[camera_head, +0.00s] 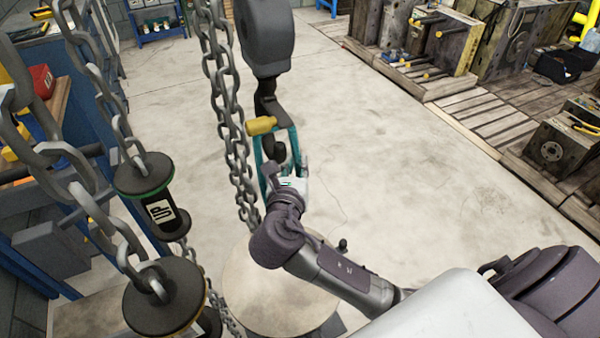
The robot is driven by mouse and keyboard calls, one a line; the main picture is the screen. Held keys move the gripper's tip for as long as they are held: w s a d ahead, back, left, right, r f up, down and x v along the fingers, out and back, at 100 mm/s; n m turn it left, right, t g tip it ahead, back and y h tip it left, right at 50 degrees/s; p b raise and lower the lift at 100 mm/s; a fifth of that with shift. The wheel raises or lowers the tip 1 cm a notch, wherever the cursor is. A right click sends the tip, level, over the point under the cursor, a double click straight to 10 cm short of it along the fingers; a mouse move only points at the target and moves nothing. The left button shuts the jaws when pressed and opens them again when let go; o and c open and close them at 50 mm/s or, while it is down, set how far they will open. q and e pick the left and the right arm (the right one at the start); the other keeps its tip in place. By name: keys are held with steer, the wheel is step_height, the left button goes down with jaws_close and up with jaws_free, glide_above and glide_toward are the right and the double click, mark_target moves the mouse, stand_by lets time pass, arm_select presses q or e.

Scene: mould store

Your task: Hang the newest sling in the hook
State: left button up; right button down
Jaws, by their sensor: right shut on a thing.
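The dark hook (273,148) hangs under a large dark hoist block (266,38) near the middle of the head view. A teal sling (295,148) with a yellow sleeve (261,126) at its top is up at the hook. Its two strands pass on either side of the hook's tip; I cannot tell whether the loop is seated in the hook or just beside it. My right gripper (288,180) is shut on the sling's lower part, just below the hook, and partly covers it. My left gripper is not in view.
Grey chains (228,120) hang left of the hook, with more chains and black cylinders (160,205) nearer on the left. A round pale tabletop (262,285) is below my right arm. Mould blocks on pallets (490,110) stand at the right. The middle floor is clear.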

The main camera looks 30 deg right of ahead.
steer(key=shift+w+f, duration=0.25)
steer(key=shift+f, duration=0.4)
steer(key=shift+w+f, duration=0.2)
steer(key=shift+f, duration=0.45)
steer(key=shift+w+f+b, duration=0.15)
steer(key=shift+f+b, duration=0.25)
steer(key=shift+f, duration=0.6)
